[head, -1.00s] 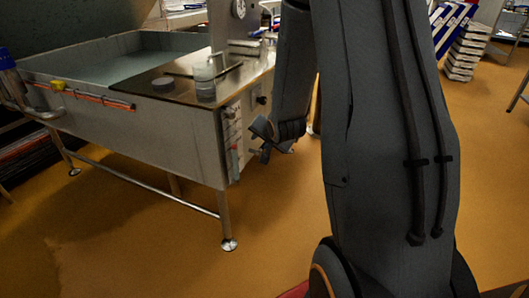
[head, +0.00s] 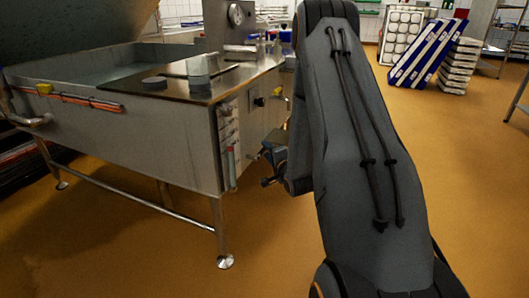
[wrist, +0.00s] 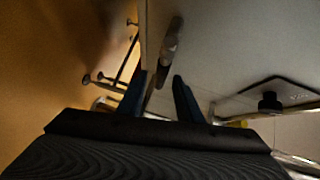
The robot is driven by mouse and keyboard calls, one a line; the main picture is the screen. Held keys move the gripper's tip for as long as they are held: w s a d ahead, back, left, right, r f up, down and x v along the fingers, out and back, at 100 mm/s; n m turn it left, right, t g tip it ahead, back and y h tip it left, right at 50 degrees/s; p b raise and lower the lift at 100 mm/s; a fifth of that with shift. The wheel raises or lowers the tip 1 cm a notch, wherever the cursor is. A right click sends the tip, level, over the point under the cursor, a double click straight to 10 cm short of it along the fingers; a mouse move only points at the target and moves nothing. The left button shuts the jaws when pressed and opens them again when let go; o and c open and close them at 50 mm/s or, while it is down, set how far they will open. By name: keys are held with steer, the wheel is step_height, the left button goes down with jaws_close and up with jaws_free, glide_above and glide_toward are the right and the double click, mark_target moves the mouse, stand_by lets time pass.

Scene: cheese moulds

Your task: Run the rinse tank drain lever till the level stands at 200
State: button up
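The steel rinse tank (head: 165,150) stands at the left in the head view. Its right end face carries a pale marked strip (head: 228,118) and a slim upright part with some red (head: 231,166); I cannot tell whether this is the drain lever or the level gauge, and no figures are readable. My gripper (head: 266,168) is just right of that face, apparently apart from it. In the wrist view my gripper (wrist: 160,92) has its two dark fingers apart with nothing between them. A blurred greyish bar (wrist: 171,42) lies beyond the fingertips.
A black knob (wrist: 269,102) shows at the right in the wrist view. Stacked trays (head: 460,66) stand far right. The floor right of my arm is clear.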

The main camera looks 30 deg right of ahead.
steer(key=shift+w+d+f+b, duration=0.1)
steer(key=shift+w+b, duration=0.05)
steer(key=shift+w, duration=0.55)
steer(key=shift+w+d+f+b, duration=0.1)
steer(key=shift+w+b, duration=0.05)
steer(key=shift+w, duration=0.5)
jaws_close()
